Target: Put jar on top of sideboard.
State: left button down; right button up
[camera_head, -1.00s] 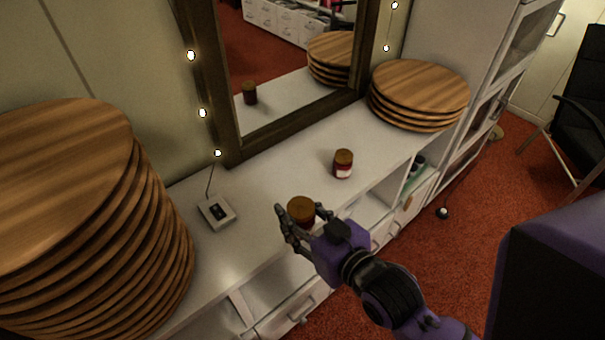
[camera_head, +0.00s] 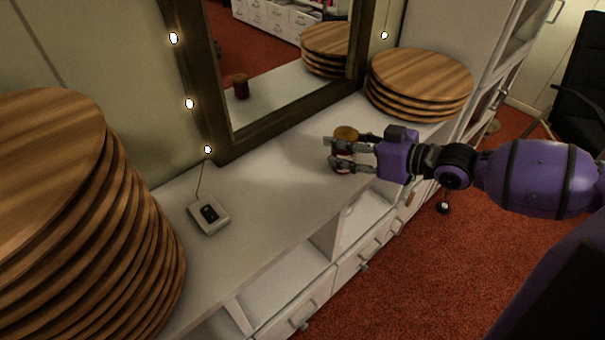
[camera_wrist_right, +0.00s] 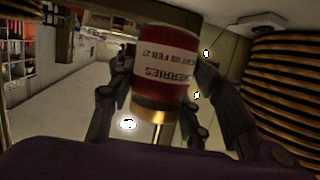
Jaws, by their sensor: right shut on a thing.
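The jar (camera_head: 346,132) has a brown lid and red contents. A second jar that stood on the sideboard is largely or wholly hidden behind the held jar and fingers. The mirror shows one jar reflection (camera_head: 241,87). My left gripper is not in view.
A tall stack of wooden boards (camera_head: 130,240) stands at the left, a shorter stack (camera_head: 420,80) at the back right. A small white device (camera_head: 209,214) lies near the wall. A framed mirror (camera_head: 290,75) stands behind. The sideboard's middle is clear.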

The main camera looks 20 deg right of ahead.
jog(key=shift+w+a, duration=0.1)
jog(key=shift+a, duration=0.25)
jog(key=a+f+p, duration=0.1)
jog(key=a+f, duration=0.2)
jog(key=a, duration=0.1)
jog(key=w+a+f+p, duration=0.1)
jog(key=a+f, duration=0.2)
jog(key=a, duration=0.1)
jog(key=a+f+p, duration=0.1)
jog(key=a+f, duration=0.2)
jog(key=a, duration=0.1)
jog(key=shift+w+a+f, duration=0.2)
jog(key=shift+w+a, duration=0.1)
jog(key=shift+a, duration=0.05)
notch_tip(320, 180, down, 4)
jog(key=shift+a+r+b, duration=0.15)
jog(key=shift+r+b, duration=0.05)
jog(key=shift+b, duration=0.15)
jog(key=shift+r, duration=0.1)
jog(key=o, duration=1.3)
